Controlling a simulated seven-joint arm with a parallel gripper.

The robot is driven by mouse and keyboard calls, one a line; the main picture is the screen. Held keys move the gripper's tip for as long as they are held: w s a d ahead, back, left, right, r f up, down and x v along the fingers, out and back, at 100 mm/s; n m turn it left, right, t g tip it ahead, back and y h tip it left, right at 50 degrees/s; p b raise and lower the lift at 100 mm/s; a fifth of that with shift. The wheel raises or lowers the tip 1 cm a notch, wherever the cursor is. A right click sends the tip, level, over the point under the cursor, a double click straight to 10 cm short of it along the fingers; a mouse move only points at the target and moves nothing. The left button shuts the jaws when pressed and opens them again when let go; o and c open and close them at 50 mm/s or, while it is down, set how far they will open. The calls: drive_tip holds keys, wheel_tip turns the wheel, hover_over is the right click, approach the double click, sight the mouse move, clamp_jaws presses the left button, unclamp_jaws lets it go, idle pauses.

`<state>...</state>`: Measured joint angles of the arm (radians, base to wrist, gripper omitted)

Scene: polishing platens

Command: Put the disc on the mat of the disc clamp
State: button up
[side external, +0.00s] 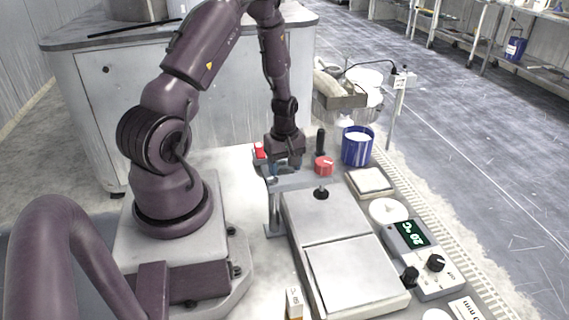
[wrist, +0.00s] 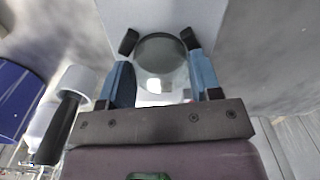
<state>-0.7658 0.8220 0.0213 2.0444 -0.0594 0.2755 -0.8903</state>
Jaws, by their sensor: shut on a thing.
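My gripper (side external: 285,168) is over the far end of the workbench, pointing down beside a grey stand with a flat top (side external: 300,181). In the wrist view its blue fingers with black tips (wrist: 160,41) are shut on a round, dark, glassy disc (wrist: 162,56), one tip at each side. A pale flat surface (wrist: 209,14) lies behind the disc; I cannot tell whether the disc touches it. The disc is too small to make out in the side view. I cannot tell for certain which part is the disc clamp, and no mat shows clearly.
A red round piece (side external: 324,166) and an upright black handle (side external: 320,140) stand close to the right of my gripper. A blue cup (side external: 357,147) is farther right. Grey platens (side external: 350,272) and a control box with a display (side external: 415,255) fill the near bench.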

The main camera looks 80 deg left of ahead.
sight(285, 166)
drive_tip(key=shift+f, duration=0.25)
drive_tip(key=shift+f, duration=0.25)
drive_tip(key=shift+w+f, duration=0.1)
drive_tip(key=shift+f, duration=0.15)
drive_tip(key=o, duration=0.9)
drive_tip(key=shift+o, duration=1.2)
wheel_tip(285, 166, up, 14)
drive_tip(key=shift+r, duration=0.25)
